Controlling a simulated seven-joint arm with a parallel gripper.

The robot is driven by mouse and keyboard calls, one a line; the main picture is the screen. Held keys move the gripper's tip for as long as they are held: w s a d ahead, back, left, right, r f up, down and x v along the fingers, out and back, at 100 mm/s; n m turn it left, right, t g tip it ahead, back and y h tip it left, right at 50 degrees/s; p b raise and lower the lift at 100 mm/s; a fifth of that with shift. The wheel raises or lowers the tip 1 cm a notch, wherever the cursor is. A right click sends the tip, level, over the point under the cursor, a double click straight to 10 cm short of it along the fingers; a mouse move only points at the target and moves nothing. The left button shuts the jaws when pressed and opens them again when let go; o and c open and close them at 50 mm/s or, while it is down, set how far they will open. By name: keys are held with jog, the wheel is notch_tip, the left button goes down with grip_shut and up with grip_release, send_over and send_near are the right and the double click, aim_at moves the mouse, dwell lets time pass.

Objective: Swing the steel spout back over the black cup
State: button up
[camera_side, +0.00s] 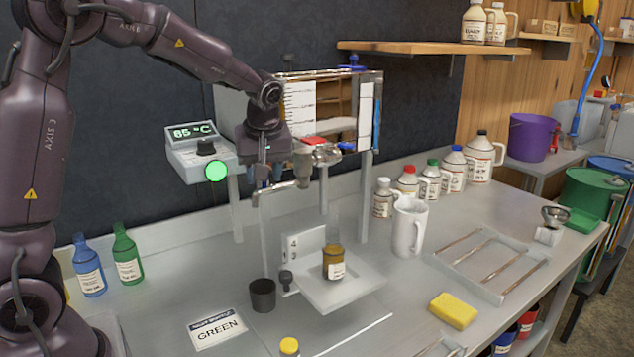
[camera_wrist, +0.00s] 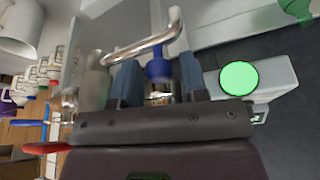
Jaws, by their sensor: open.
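The steel spout (camera_side: 284,187) runs left from the valve below the evaporator pan, and its bent end hangs at the left. In the side view that end is roughly above the black cup (camera_side: 263,295), but I cannot tell whether they line up in depth. The cup stands upright on the bench, left of the scale. My gripper (camera_side: 268,178) is beside the spout, fingers open. In the wrist view the spout (camera_wrist: 145,42) crosses just beyond the open fingertips (camera_wrist: 160,72). A blue-topped part (camera_wrist: 158,69) shows between the fingers. Contact with the spout is unclear.
An amber bottle (camera_side: 334,263) stands on the scale plate (camera_side: 345,292). A display box with a green light (camera_side: 215,172) is close left of my gripper. Blue (camera_side: 88,268) and green bottles (camera_side: 126,256) stand at left, a white jug (camera_side: 407,228) at right. A yellow sponge (camera_side: 453,310) lies in front.

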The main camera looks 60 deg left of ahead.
jog(key=shift+r, duration=0.1)
jog(key=v, duration=0.5)
dwell(0.3)
dwell(0.4)
jog(key=s+d+m+t+h, duration=0.3)
jog(key=s+d+m+t, duration=0.1)
jog(key=s+d+m, duration=1)
jog(key=s+d, duration=0.1)
jog(key=s, duration=0.3)
jog(key=shift+r+m+h, duration=0.3)
jog(key=shift+r+h, duration=0.1)
